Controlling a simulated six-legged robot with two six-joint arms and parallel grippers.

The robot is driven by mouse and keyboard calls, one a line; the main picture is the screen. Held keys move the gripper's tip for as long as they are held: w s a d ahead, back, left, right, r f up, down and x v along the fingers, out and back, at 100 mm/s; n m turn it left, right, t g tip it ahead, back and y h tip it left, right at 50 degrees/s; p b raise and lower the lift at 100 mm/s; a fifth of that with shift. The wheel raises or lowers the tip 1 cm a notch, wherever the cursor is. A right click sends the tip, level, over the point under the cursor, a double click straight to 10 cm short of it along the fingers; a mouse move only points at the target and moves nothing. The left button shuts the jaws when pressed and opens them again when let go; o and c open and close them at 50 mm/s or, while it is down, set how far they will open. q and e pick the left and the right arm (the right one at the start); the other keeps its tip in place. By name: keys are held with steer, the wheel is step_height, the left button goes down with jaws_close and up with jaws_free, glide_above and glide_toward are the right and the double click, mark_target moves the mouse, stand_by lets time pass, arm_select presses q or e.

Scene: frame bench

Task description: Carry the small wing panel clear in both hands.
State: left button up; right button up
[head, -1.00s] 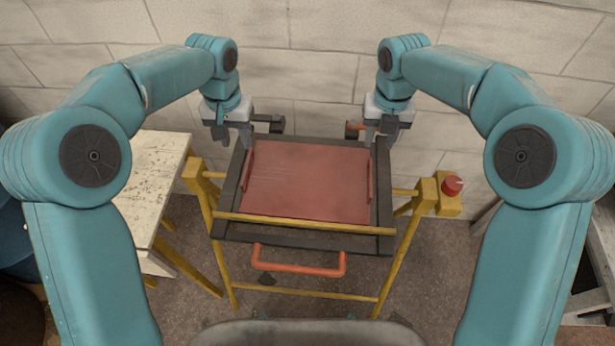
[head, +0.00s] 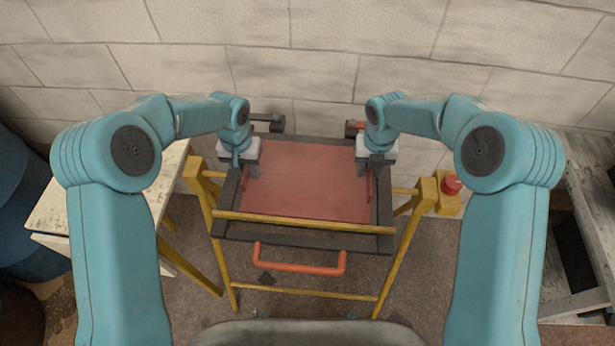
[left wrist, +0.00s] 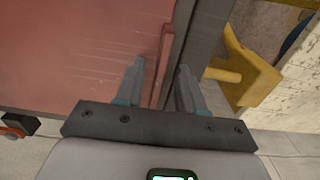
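The small wing panel (head: 308,185) is a flat red sheet lying in a dark frame (head: 312,238). A raised red grip bar runs along each side; the left one (left wrist: 166,58) shows in the left wrist view and the right one (head: 369,188) in the head view. My left gripper (head: 246,169) is open over the far part of the left bar; in the left wrist view its fingers (left wrist: 158,85) stand on either side of the bar, with gaps visible. My right gripper (head: 376,167) looks open over the right bar; its fingertips are partly hidden.
A yellow stand (head: 300,222) carries the frame, with an orange handle (head: 298,268) at its front. Dark clamps (head: 268,123) sit at the back near the block wall. A red button (head: 451,184) is at right, a worn pale table (head: 60,205) at left.

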arm_select(q)
steer(key=shift+d, duration=0.1)
jaws_close()
arm_select(e)
steer(key=shift+d, duration=0.15)
jaws_close()
arm_select(q)
steer(key=shift+w+r, duration=0.1)
arm_select(e)
steer(key=shift+r, duration=0.1)
stand_by(0.7)
